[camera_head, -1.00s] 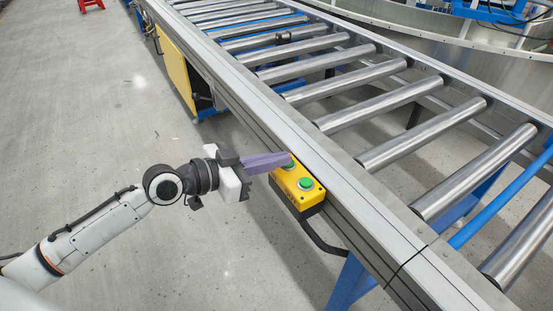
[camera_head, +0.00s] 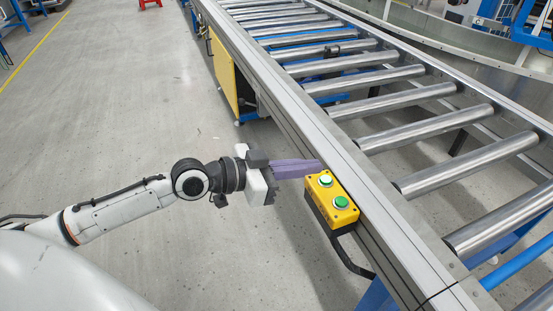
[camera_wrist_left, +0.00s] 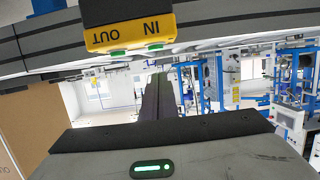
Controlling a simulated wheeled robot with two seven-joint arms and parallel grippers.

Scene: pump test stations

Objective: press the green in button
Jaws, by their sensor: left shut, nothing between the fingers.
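A yellow control box (camera_head: 333,198) with two round green buttons hangs on the near side rail of the roller conveyor. The green IN button (camera_head: 325,180) appears to be the upper one, with a bright face; the other green button (camera_head: 341,202) sits below it. In the left wrist view the box (camera_wrist_left: 125,22) shows the words IN and OUT, with the IN button (camera_wrist_left: 155,47) partly visible, edge-on. My left gripper (camera_head: 318,168) is shut and empty. Its purple-grey fingertips lie just beyond the upper button in the head view; I cannot tell the exact gap. My right gripper is not in view.
The roller conveyor (camera_head: 430,135) fills the right side, with its metal rail beside the box. A dark cable (camera_head: 350,258) hangs under the box. A yellow panel (camera_head: 225,75) stands further along. The grey floor (camera_head: 120,110) at left is open.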

